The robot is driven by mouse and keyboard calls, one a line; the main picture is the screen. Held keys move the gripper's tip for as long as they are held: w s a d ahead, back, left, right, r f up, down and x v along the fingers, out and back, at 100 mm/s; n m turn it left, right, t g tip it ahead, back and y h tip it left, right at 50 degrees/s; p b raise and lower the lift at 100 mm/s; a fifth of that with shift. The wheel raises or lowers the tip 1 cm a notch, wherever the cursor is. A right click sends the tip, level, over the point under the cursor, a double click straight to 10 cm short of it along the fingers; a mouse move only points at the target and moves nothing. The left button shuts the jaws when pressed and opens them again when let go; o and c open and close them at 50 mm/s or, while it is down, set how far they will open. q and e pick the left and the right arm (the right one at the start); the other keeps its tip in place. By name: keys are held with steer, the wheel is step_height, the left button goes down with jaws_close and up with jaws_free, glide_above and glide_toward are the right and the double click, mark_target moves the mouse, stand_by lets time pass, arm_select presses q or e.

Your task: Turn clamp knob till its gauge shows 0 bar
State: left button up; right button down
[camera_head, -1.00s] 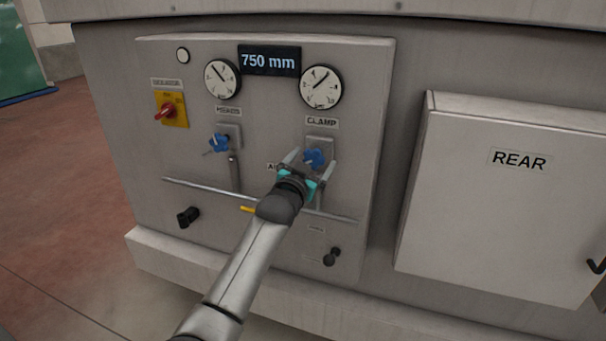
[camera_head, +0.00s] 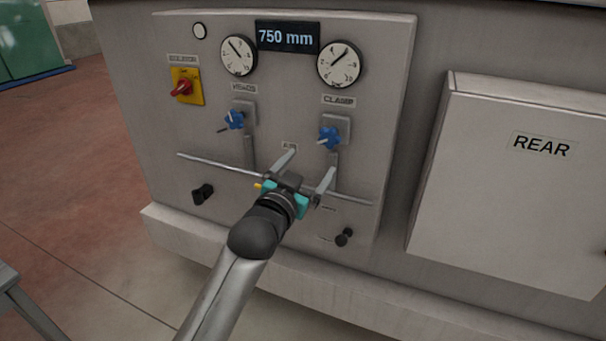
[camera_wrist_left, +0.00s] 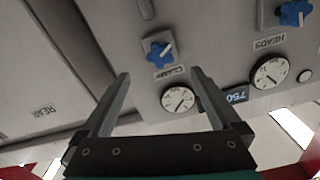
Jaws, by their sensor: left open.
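The blue clamp knob (camera_head: 329,138) sits on a grey plate under the CLAMP label (camera_head: 339,101), and its pale pointer sticks out to the lower left. Above it, the clamp gauge (camera_head: 339,64) has its needle slanting to the upper right, off the bottom of the dial; its numbers are too small to read surely. My left gripper (camera_head: 308,167) is open and empty, in front of and below the knob, apart from it. In the left wrist view, the clamp knob (camera_wrist_left: 158,52) and gauge (camera_wrist_left: 178,98) show beyond the open fingers (camera_wrist_left: 160,73). My right gripper is not in view.
Left of the clamp knob are the blue HEADS knob (camera_head: 234,119) with its gauge (camera_head: 238,55) and the red-yellow isolator switch (camera_head: 183,87). A horizontal rail (camera_head: 215,166) crosses the panel below the knobs. The REAR box (camera_head: 510,190) juts out at right.

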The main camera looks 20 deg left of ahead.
arm_select(q)
steer(key=shift+s+a, duration=0.1)
steer(key=shift+s, duration=1.15)
step_height(320, 180, down, 26)
steer(key=s+g+b, duration=0.2)
steer(key=g+b, duration=0.3)
steer(key=s+f+g+b, duration=0.2)
steer(key=s+f, duration=0.3)
steer(key=f, duration=0.6)
steer(key=s+f+g+b, duration=0.2)
steer(key=s+f, duration=0.4)
steer(key=f, duration=0.6)
steer(key=s+f+g+b, duration=0.3)
steer(key=s+f, duration=0.9)
steer(key=s, duration=0.5)
steer(key=s+f+g+b, duration=0.4)
steer(key=s+f, duration=0.9)
steer(key=s, duration=0.5)
steer(key=shift+s+d+n+g+y, duration=0.2)
steer(key=shift+d+n+g+y, duration=0.1)
steer(key=shift+d+n+g, duration=0.15)
steer(key=shift+a+f, duration=0.1)
steer(key=shift+a, duration=0.05)
steer(key=shift+c, duration=0.2)
